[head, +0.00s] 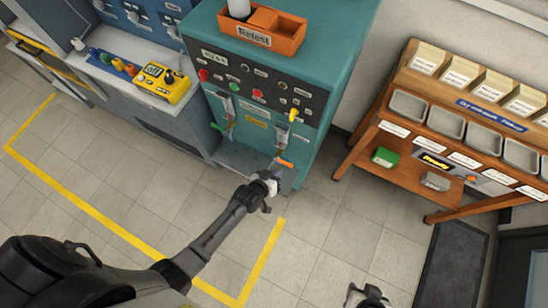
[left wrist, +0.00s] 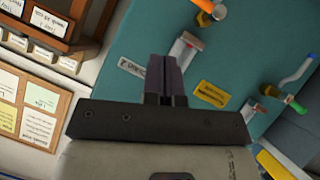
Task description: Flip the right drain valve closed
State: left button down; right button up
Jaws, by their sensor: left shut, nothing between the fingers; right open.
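The right drain valve shows its orange handle (head: 285,163) low on the teal test bench's front, lying roughly crosswise. In the left wrist view, an orange handle (left wrist: 206,5) on a brass-coloured body is cut by the top edge. My left gripper (head: 275,178) is just below the handle in the head view. Its fingers (left wrist: 165,72) are shut and empty in the left wrist view. A small gap seems to lie between them and the handle; contact cannot be told. My right gripper (head: 368,292) is open and empty at the bottom edge, far from the bench.
A green handle (head: 216,127) sits on the bench's left side. An orange bin (head: 285,40) stands on top. A wooden rack (head: 400,140) with trays stands right. Floor in front is clear.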

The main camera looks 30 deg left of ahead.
pick_arm(q)
jog(key=shift+v, duration=0.75)
jog(key=shift+d, duration=0.2)
